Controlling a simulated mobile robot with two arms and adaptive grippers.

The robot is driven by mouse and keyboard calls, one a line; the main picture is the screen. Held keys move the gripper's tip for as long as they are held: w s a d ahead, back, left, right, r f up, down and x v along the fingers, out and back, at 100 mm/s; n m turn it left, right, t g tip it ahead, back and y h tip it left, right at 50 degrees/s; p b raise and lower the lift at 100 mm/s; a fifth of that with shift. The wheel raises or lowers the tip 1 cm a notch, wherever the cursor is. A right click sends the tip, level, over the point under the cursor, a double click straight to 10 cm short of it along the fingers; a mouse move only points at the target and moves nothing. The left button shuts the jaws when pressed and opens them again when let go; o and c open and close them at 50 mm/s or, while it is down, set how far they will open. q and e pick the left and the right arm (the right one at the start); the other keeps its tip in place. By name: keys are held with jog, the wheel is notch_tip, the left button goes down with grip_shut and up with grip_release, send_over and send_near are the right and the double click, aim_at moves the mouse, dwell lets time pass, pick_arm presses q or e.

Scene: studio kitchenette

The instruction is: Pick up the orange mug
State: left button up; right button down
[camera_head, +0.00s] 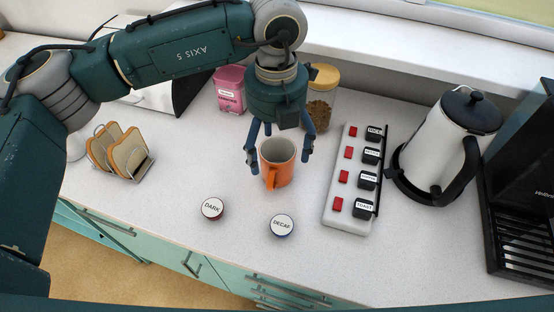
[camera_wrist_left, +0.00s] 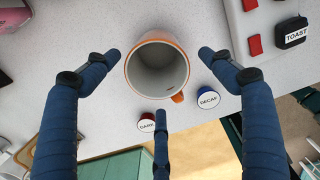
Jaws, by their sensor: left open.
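The orange mug (camera_head: 277,164) stands upright on the pale counter in the head view, its handle toward the front. My left gripper (camera_head: 278,152) comes down over it from above, with its blue fingers open and spread around the mug's sides. In the left wrist view the mug (camera_wrist_left: 157,68) shows from above, with a pale, empty-looking inside. The open fingers of my left gripper (camera_wrist_left: 158,75) stand around it, with visible gaps to its rim. My right gripper does not show in either view.
DARK (camera_head: 212,208) and DECAF (camera_head: 281,225) capsules lie in front of the mug. A switch panel (camera_head: 345,200), a white kettle (camera_head: 438,140) and a black machine (camera_head: 520,200) stand right. A toast rack (camera_head: 122,155) is left. A pink tin (camera_head: 230,90) and jar (camera_head: 320,97) stand behind.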

aim_at(277, 153)
pick_arm(q)
jog(key=shift+s+f, duration=0.1)
jog(key=shift+f, duration=0.6)
jog(key=shift+f+p, duration=0.35)
jog(key=shift+p, duration=0.1)
jog(key=f+p, duration=0.1)
jog(key=f, duration=0.2)
jog(key=shift+w+d+f+p, duration=0.1)
jog(key=shift+w+f+p, duration=0.1)
jog(key=shift+f+p, duration=0.15)
jog(key=shift+f, duration=0.45)
jog(key=c, duration=1.5)
